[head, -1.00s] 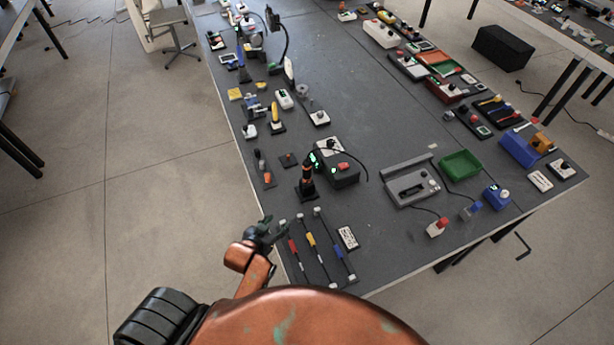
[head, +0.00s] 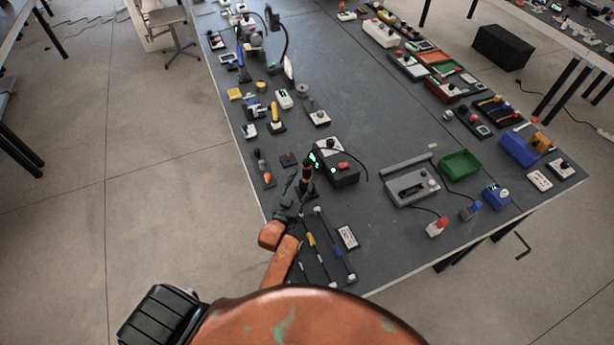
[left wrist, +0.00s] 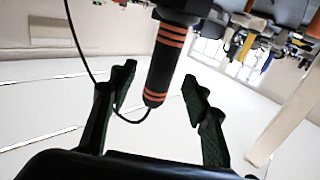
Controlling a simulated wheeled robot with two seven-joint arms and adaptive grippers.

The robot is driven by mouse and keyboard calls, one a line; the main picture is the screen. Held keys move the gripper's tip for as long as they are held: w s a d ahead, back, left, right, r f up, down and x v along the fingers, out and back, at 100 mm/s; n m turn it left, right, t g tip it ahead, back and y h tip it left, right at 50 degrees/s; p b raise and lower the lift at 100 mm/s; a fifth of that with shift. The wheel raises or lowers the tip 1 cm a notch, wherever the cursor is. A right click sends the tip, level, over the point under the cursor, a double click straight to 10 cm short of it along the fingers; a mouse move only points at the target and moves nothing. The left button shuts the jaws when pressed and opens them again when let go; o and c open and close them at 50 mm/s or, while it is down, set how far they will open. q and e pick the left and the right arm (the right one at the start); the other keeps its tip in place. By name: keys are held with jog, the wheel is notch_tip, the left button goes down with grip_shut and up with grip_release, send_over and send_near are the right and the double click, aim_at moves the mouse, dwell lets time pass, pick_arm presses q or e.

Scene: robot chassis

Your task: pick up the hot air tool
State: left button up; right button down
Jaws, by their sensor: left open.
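The hot air tool (head: 307,172) is a black handle with orange bands, standing upright in its holder beside a dark control box (head: 342,174) with a green display and a red knob. A thin cable arches from the box. My left gripper (head: 296,188) is right beside the tool at its left front. In the left wrist view the tool's handle (left wrist: 164,68) hangs between the two spread fingers of my open left gripper (left wrist: 160,88), with a visible gap on each side. The fingers are not closed on it. My right gripper is not in view.
The table's middle is clear.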

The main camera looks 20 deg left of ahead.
aim_at(305, 173)
pick_arm(q)
jog(key=w, duration=0.4)
jog(key=shift+w+a+f, duration=0.1)
jog(key=shift+a, duration=0.1)
jog(key=shift+c, duration=0.3)
jog(key=c, duration=1.1)
